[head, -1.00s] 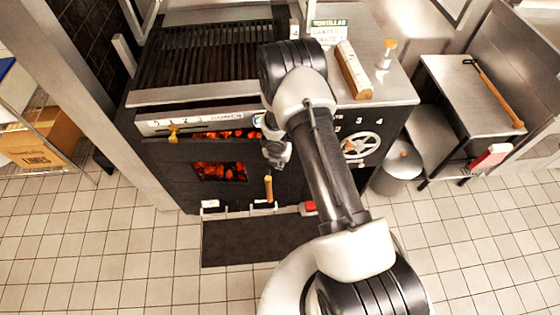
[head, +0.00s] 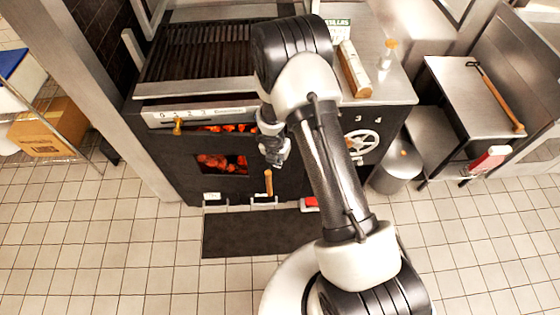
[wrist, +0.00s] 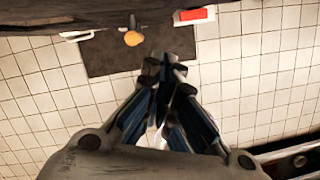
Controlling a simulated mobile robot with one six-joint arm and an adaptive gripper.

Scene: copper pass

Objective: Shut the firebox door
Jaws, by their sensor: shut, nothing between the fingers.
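The firebox door (head: 178,160) is a dark panel on the front of the range, with a window onto glowing embers (head: 222,163). Embers also show in a strip above the panel; I cannot tell how far the door stands open. An upright handle with a wooden grip (head: 268,182) is at its right side, and the grip's end shows in the wrist view (wrist: 133,38). My gripper (head: 274,160) is shut and empty, just above the grip in the head view. In the wrist view, my fingertips (wrist: 166,66) point toward the mat, right of the grip and apart from it in the picture.
A dark mat (head: 235,238) lies before the range. A red object (head: 309,203) sits at the range's foot. A white handwheel (head: 361,143) is right of my arm, with a metal bin (head: 398,168) beyond. Tiled floor is free in front and left.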

